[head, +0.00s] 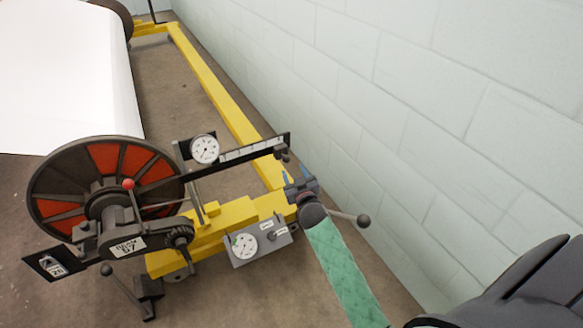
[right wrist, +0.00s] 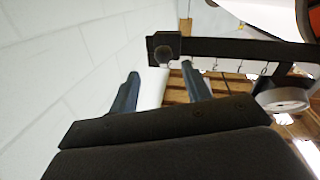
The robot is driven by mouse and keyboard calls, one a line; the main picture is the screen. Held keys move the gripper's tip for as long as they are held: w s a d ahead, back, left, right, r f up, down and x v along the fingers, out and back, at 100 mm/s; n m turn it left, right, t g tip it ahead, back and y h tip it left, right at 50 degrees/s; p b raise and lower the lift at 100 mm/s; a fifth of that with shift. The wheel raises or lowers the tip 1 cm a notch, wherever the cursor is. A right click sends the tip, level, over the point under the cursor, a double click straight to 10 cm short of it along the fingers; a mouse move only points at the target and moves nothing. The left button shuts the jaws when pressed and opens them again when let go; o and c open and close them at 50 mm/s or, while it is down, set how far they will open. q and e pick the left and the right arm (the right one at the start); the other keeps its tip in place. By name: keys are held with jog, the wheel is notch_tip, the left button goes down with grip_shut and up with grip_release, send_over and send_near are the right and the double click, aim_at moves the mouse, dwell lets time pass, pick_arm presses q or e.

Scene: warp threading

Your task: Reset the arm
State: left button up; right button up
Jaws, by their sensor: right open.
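My right arm, with a green patterned section, comes up from the lower right. My left gripper is not in view.
A beam wheel with red panels (head: 105,160) stands at the left, with a white sheet (head: 65,70) behind it. A yellow frame (head: 215,90) runs back along the pale block wall (head: 420,110). Dials (head: 204,149) and a lever knob (head: 363,220) are close to my gripper.

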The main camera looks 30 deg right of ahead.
jog(key=shift+s+a, duration=0.1)
jog(key=shift+s, duration=0.6)
